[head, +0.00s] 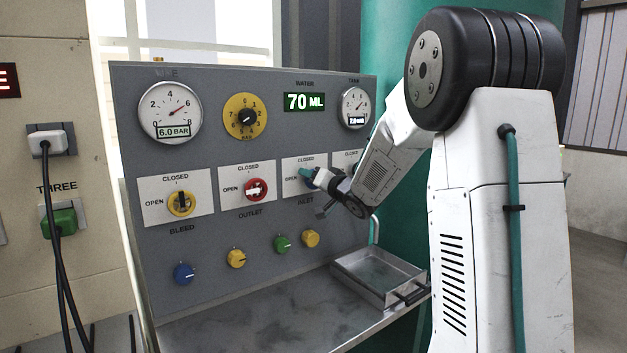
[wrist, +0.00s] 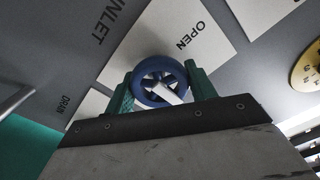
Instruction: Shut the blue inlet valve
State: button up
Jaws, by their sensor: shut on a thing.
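The blue inlet valve (wrist: 143,82) is a round handwheel with a white bar across it. In the wrist view it sits between the two green fingers of my gripper (wrist: 161,88), which is shut on its rim. The white bar lies at a slant; its exact setting is hard to tell. The OPEN label (wrist: 190,35) and the INLET label (wrist: 112,20) show beside it; the CLOSED mark is hidden there. In the head view my gripper (head: 314,177) is at the inlet plate (head: 297,165) and covers most of the valve.
The red outlet valve (head: 256,190) is just left, the yellow bleed valve (head: 181,203) farther left. Another plate (head: 346,158) is close on the right, partly behind my arm. Several small knobs sit below. A metal tray (head: 345,277) stands on the shelf (head: 250,315). The water display (head: 304,102) reads 70 ML.

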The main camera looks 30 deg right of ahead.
jog(key=o, duration=1)
jog(key=shift+s, duration=0.1)
jog(key=s, duration=0.7)
jog(key=shift+s+d, duration=0.15)
jog(key=shift+s, duration=0.2)
